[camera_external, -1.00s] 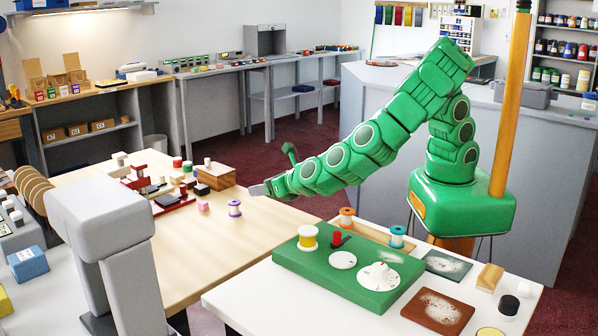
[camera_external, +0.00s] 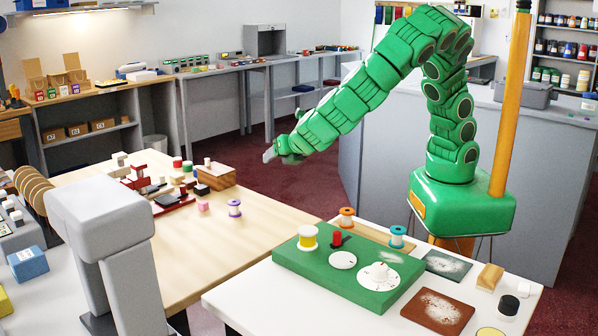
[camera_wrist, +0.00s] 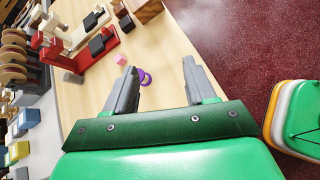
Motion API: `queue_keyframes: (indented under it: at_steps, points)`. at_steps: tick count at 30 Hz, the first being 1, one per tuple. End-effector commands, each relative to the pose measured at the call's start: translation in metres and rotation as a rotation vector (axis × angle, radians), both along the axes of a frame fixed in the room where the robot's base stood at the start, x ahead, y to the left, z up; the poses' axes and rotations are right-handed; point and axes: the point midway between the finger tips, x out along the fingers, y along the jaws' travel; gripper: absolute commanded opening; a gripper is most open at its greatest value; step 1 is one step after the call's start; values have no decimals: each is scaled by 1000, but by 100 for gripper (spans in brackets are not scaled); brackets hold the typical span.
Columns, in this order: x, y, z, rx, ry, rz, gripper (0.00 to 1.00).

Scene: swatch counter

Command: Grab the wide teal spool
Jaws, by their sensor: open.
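The teal spool (camera_external: 397,236) stands upright on the white table at the right in the external view, behind the green block. My gripper (camera_external: 268,154) is up in the air over the far edge of the wooden table, well to the left of and above the teal spool. In the wrist view my gripper (camera_wrist: 160,82) has its two grey fingers spread, with nothing held between them. A purple spool (camera_wrist: 143,77) shows below, beside the left finger; it also stands on the wooden table in the external view (camera_external: 234,208). The teal spool does not show in the wrist view.
The green block (camera_external: 350,284) carries a yellow spool (camera_external: 308,238), a red peg and white discs. An orange spool (camera_external: 346,217) stands behind it. A grey post (camera_external: 125,260) rises at the left front. The wooden table (camera_external: 240,240) has free room around the purple spool.

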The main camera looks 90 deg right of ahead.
Motion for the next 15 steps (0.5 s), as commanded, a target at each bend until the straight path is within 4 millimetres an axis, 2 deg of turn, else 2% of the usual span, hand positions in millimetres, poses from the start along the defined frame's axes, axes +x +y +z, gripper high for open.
queue_keyframes:
  at_steps: [3,8,11,15]
  points:
    - [-24,-18,-21,143,-11,-180,55]
    - [-71,-32,-56,381,-31,-537,55]
    - [-107,-28,-76,521,-38,-803,55]
    - [-155,-9,-95,675,-30,-1190,55]
